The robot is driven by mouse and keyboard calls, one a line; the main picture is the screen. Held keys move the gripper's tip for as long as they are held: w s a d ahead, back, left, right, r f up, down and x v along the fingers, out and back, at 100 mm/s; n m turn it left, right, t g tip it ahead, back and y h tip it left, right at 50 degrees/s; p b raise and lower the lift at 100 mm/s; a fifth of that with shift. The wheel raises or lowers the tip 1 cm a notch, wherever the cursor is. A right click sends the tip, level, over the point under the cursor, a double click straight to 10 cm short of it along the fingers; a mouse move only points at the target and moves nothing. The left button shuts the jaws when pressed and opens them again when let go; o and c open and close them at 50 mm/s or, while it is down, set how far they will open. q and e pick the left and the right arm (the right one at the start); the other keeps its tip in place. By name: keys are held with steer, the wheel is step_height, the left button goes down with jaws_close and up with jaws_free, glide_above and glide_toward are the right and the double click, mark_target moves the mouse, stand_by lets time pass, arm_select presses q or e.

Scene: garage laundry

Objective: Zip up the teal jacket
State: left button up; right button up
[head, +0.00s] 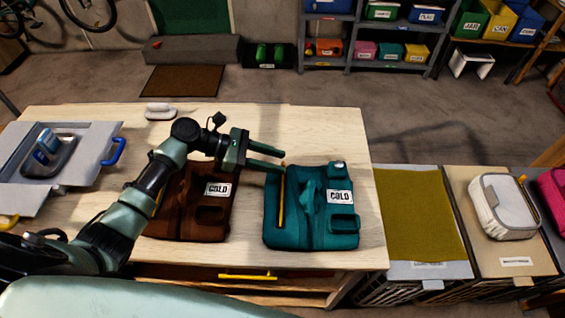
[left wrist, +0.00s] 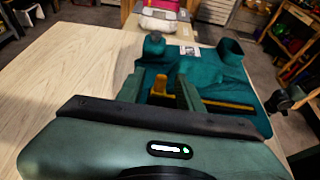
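The teal jacket (head: 312,240) lies folded flat on the wooden table, with a white COLD label (head: 340,197) on its right half. A yellow-orange strip (head: 282,200) runs along its left side; it also shows in the left wrist view (left wrist: 228,104). My left gripper (head: 284,162) is at the strip's far end, at the jacket's upper left corner. Its two fingers are apart. In the left wrist view, an upright yellow tab (left wrist: 160,84) stands between the fingers (left wrist: 160,92); I cannot tell whether they touch it. My right gripper is not in view.
A folded brown garment (head: 190,228) with a COLD label lies left of the jacket, partly under my left arm. A grey board (head: 90,140) with a tray is at the table's left. Lidded hampers (head: 425,215) stand to the right. The table's far part is mostly clear.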

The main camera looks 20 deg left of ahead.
arm_select(q)
steer(key=b+v, duration=0.1)
steer(key=v, duration=0.4)
steer(key=shift+a, duration=0.1)
stand_by(0.3)
